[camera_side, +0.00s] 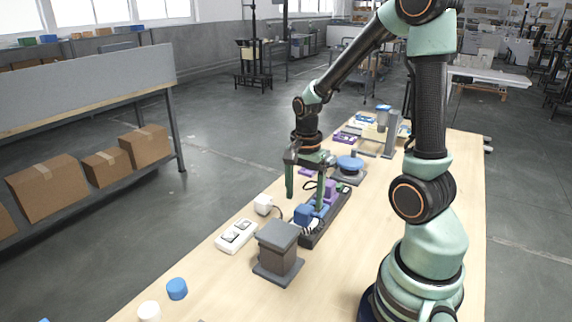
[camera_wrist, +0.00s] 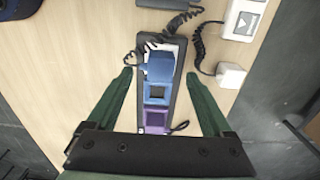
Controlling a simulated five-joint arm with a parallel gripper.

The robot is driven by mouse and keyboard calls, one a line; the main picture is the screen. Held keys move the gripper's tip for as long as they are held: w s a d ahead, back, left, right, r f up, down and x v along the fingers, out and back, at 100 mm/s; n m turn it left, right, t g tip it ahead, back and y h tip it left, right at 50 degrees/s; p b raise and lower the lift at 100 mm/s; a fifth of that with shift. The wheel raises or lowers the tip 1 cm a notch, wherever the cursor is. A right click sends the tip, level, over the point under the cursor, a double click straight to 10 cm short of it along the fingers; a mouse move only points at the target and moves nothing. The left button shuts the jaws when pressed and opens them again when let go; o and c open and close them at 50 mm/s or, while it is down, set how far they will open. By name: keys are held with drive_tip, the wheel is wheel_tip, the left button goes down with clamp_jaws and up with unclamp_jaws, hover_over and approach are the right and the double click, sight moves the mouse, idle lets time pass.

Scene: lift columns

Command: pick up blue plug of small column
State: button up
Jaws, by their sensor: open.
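A blue plug (camera_side: 303,215) stands at the near end of a dark narrow tray (camera_side: 312,239) in the side view. In the wrist view the blue plug (camera_wrist: 160,67) shows near the tray's upper end, with a coiled dark cord beside it. A blue socket block (camera_wrist: 156,93) and a purple block (camera_wrist: 157,119) follow it along the tray. My gripper (camera_side: 305,203) is open and points down over the tray. In the wrist view my gripper (camera_wrist: 160,77) has one green finger on each side of the tray, with the blue plug between the fingertips, apart from both.
A grey column (camera_side: 278,248) stands on the table in front of the tray. A white switch box (camera_side: 237,236) and a white cube plug (camera_side: 263,204) lie to its left. A round blue-topped device (camera_side: 350,165) stands behind.

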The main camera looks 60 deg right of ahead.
sight(304, 208)
drive_tip(key=shift+d+f, duration=0.15)
drive_tip(key=shift+f, duration=1.2)
drive_tip(key=shift+d+f, duration=0.1)
drive_tip(key=shift+f, duration=1.2)
clamp_jaws()
